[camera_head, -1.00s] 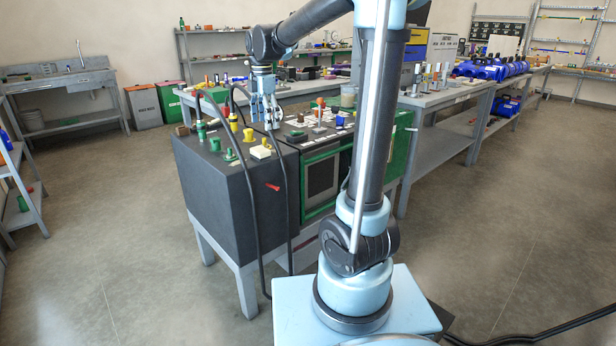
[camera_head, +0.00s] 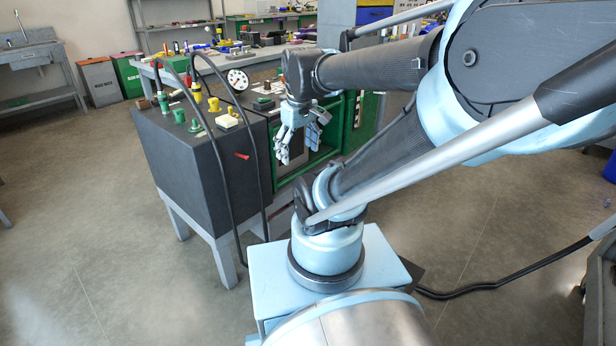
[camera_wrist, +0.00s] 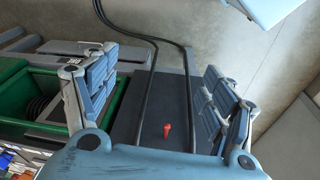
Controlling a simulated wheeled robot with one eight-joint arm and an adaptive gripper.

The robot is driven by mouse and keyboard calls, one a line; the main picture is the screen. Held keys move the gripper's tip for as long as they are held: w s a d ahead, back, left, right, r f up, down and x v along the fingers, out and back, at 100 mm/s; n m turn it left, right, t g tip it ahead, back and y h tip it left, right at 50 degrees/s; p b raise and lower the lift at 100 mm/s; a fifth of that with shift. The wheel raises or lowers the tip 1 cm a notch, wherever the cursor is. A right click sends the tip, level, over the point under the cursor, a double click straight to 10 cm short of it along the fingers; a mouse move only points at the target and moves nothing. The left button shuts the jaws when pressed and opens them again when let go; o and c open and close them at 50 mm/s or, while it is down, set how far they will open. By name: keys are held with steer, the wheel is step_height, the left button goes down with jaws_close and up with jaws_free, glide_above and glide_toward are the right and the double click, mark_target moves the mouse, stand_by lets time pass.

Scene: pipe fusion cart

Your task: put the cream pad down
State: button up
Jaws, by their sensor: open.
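A cream pad (camera_head: 227,121) lies on the dark top of the cart, near its front edge, beside green and yellow fittings. My gripper (camera_head: 297,145) hangs in front of the cart's green-framed part, to the right of the pad and apart from it. In the wrist view my gripper (camera_wrist: 155,100) has its two fingers spread wide with nothing between them. The pad cannot be made out in the wrist view.
A red handle (camera_head: 242,156) sticks out of the cart's dark side (camera_head: 225,165). Two black hoses (camera_head: 222,150) loop from the cart top down its front. A round gauge (camera_head: 238,79) stands behind the pad. The floor at left is clear.

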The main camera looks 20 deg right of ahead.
steer(key=s+d+f+m, duration=0.2)
steer(key=s+f+m, duration=0.2)
steer(key=s+f, duration=0.1)
steer(key=shift+s+f+m, duration=0.2)
steer(key=shift+f+m, duration=0.2)
steer(key=shift+f, duration=0.35)
steer(key=shift+w+f, duration=0.2)
steer(key=shift+w, duration=0.25)
